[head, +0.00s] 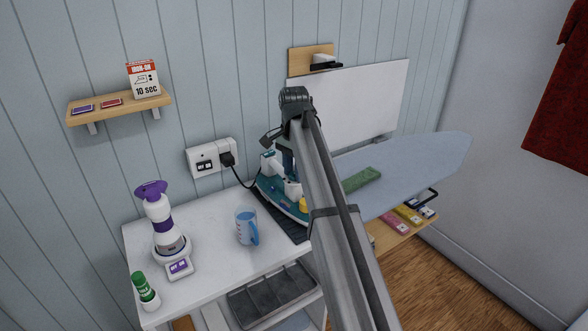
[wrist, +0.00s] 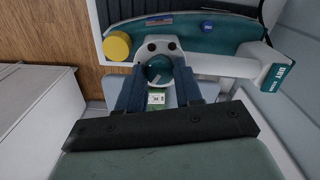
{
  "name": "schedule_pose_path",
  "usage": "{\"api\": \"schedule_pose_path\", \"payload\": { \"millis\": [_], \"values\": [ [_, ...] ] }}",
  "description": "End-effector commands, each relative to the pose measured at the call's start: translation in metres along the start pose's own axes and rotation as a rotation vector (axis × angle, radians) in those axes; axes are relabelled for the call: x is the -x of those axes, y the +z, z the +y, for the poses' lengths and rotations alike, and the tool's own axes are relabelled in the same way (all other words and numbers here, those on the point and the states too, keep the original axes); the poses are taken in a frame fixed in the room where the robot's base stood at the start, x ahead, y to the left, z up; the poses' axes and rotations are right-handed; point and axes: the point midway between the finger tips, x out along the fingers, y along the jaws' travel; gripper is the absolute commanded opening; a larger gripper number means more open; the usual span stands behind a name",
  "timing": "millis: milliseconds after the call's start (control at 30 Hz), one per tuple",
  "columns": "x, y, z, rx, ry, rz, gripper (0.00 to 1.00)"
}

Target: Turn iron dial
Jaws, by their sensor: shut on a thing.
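The teal and white iron (head: 268,187) stands on a dark mat on the white counter, partly hidden behind my arm. In the wrist view, the iron's teal body (wrist: 190,38) fills the top, with a yellow knob (wrist: 117,46) at its left. The round teal dial (wrist: 158,67) sits in a white mount with two dark holes. My gripper (wrist: 158,78) has its two blue-grey fingers closed on either side of the dial, gripping it. In the head view my gripper (head: 287,164) is over the iron, mostly hidden by my arm.
A blue measuring cup (head: 246,227) and a purple-white bottle-shaped device (head: 161,225) stand left of the iron. A cord runs to the wall socket (head: 213,158). The ironing board (head: 430,160), with a green folded cloth (head: 362,179), extends right.

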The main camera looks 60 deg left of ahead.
Motion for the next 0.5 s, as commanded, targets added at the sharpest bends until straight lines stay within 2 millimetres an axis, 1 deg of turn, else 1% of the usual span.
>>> {"api": "schedule_pose_path", "payload": {
  "millis": [367,400,500],
  "values": [
    [0.0005,0.0001,-0.0004,-0.004,-0.001,0.000,0.05],
    [0.0005,0.0001,-0.0004,-0.004,-0.001,0.000,0.36],
    [0.0005,0.0001,-0.0003,-0.004,-0.001,0.000,0.45]
  ]
}}
